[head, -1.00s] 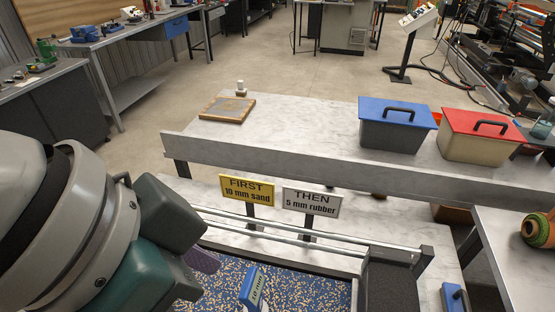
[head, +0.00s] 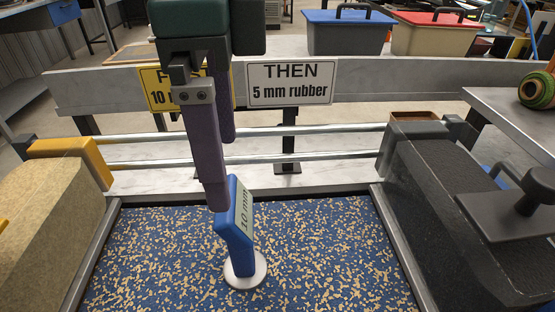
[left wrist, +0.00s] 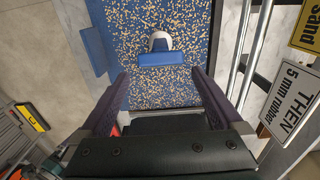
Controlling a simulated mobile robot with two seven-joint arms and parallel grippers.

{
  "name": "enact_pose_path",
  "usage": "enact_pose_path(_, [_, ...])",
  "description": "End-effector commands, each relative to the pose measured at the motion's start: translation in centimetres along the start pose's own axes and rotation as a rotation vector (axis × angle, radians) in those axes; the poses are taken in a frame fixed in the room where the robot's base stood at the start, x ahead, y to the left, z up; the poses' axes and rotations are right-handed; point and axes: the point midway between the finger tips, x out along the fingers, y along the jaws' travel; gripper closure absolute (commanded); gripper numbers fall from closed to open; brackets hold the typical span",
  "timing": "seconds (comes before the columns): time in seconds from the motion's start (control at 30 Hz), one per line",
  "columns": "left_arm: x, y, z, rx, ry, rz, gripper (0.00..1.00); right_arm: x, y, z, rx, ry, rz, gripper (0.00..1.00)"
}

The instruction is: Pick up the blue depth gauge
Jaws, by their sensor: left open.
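The blue depth gauge (head: 235,226), labelled 10 mm, stands on a round pale foot on the blue, tan-flecked surface. In the left wrist view the gauge (left wrist: 166,59) shows from above, ahead of and roughly centred between the fingertips. Whether a finger touches the gauge is unclear in the head view. My right gripper is not in view.
A tan block (head: 50,215) flanks the flecked bed on the left, a dark block (head: 445,230) on the right. Metal rails (head: 330,128) and the THEN sign (head: 291,83) stand behind. A blue-lidded bin (head: 350,35) and red-lidded bin (head: 433,37) are farther back.

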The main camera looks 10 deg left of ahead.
Motion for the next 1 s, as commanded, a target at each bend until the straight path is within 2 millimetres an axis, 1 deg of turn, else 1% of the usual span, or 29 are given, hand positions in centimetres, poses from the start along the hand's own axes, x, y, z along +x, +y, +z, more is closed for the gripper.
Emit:
enact_pose_path(0.03, [1.0, 0.1, 0.1, 0.000, -0.002, 0.003, 0.00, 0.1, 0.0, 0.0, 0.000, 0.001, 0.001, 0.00])
enact_pose_path(0.1, [2.0, 0.0, 0.0, 0.000, -0.001, 0.002, 0.00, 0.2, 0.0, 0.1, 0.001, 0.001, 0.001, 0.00])
enact_pose_path(0.33, [4.2, 0.0, -0.1, -0.001, 0.000, 0.001, 0.00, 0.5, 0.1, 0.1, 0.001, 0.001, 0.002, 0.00])
enact_pose_path(0.5, [7.0, -0.1, -0.2, 0.000, -0.001, 0.000, 0.00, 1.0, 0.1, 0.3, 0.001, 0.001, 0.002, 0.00])
enact_pose_path(0.6, [8.1, -0.1, -0.2, 0.000, 0.001, 0.000, 0.00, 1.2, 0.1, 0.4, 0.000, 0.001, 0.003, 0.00])
enact_pose_path(0.7, [8.5, -0.1, -0.2, 0.001, 0.000, -0.001, 0.00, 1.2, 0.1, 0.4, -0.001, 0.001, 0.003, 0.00])
enact_pose_path(0.87, [8.5, -0.1, -0.2, 0.002, 0.001, -0.001, 0.00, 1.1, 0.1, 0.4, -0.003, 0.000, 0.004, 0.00])
enact_pose_path(0.9, [8.5, -0.1, -0.2, 0.001, 0.001, -0.002, 0.02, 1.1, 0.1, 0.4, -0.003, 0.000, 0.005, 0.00])
enact_pose_path(1.0, [8.5, -0.1, -0.2, 0.001, 0.001, -0.002, 0.14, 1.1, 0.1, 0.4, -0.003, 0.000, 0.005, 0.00])
